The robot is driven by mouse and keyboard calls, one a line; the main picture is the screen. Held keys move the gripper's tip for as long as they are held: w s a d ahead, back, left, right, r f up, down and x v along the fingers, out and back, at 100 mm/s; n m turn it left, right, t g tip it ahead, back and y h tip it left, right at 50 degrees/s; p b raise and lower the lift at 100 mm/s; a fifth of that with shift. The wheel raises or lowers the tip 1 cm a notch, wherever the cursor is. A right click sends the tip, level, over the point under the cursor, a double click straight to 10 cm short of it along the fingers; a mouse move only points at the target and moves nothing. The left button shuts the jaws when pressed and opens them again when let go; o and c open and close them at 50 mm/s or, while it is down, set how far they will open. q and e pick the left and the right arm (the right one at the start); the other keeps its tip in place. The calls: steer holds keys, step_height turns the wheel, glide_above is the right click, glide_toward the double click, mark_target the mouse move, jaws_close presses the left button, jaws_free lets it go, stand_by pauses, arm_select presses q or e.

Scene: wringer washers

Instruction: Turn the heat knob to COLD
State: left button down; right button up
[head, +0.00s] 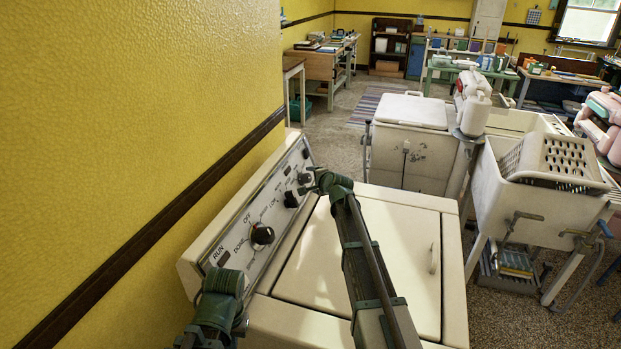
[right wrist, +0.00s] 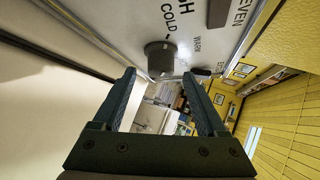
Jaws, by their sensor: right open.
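The white machine (head: 385,245) has a slanted control panel (head: 235,215) with several knobs. A dark grey knob (right wrist: 160,57) beside the words COLD and WARM shows in the right wrist view. In the head view it appears to be the far knob (head: 304,178) on the panel, partly behind my gripper.
A big black knob (head: 262,234) and a smaller black knob (head: 290,199) sit nearer on the panel. The yellow wall (head: 140,120) rises close behind the panel. A white washer (head: 408,150) and a tub with a basket (head: 555,158) stand beyond the machine.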

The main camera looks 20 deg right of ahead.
steer(key=p+v, duration=0.4)
steer(key=v, duration=0.7)
steer(key=shift+s+r+p, duration=0.2)
steer(key=shift+s+p, duration=0.1)
steer(key=shift+p, duration=0.1)
steer(key=shift+r, duration=0.1)
